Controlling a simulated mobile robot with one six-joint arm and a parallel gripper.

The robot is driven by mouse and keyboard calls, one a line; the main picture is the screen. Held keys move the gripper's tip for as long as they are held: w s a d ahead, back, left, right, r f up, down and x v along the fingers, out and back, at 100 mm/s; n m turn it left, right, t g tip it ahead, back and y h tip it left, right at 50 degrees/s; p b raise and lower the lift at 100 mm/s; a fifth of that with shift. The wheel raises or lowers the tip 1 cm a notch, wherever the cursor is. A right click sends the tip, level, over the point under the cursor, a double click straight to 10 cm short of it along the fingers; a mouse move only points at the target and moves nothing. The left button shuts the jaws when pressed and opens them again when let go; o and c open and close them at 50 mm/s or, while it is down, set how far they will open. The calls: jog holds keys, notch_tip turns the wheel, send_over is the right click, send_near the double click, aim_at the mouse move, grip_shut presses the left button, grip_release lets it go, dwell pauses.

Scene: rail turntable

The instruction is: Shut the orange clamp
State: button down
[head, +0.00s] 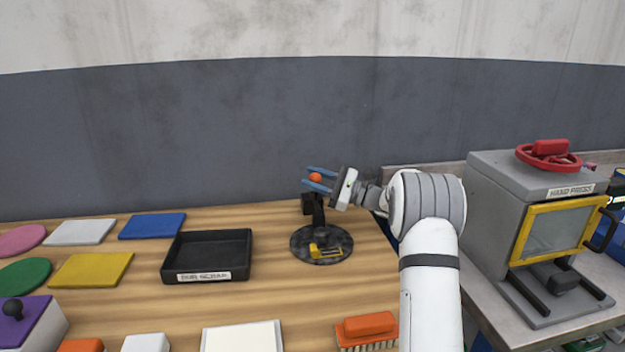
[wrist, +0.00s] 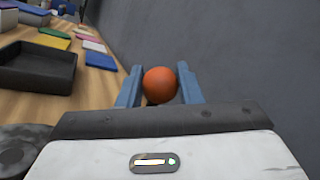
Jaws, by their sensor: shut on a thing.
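The clamp is a black upright post (head: 318,212) on a round dark base (head: 300,243), with an orange ball knob (head: 315,177) at its top. A small yellow piece (head: 326,251) sits on the base. My gripper (head: 306,176) comes in from the right at knob height, with one blue finger on each side of the knob. In the wrist view the knob (wrist: 160,85) sits between the two fingers, and my gripper is shut on it. The link between knob and post is partly hidden, and the clamp's jaw is too small to make out.
A black tray (head: 207,276) with a label stands left of the clamp. Coloured mats, such as a blue one (head: 152,225), lie farther left. An orange brush (head: 368,330) lies in front. A grey hand press (head: 495,205) stands on the right bench. A wall rises close behind.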

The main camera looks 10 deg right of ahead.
jog(key=shift+f, duration=0.15)
jog(key=c, duration=1.1)
grip_release()
jog(key=shift+o, duration=0.2)
jog(key=shift+r, duration=0.2)
notch_tip(320, 180, up, 10)
jog(key=shift+f+p, duration=0.1)
jog(key=shift+p, duration=0.55)
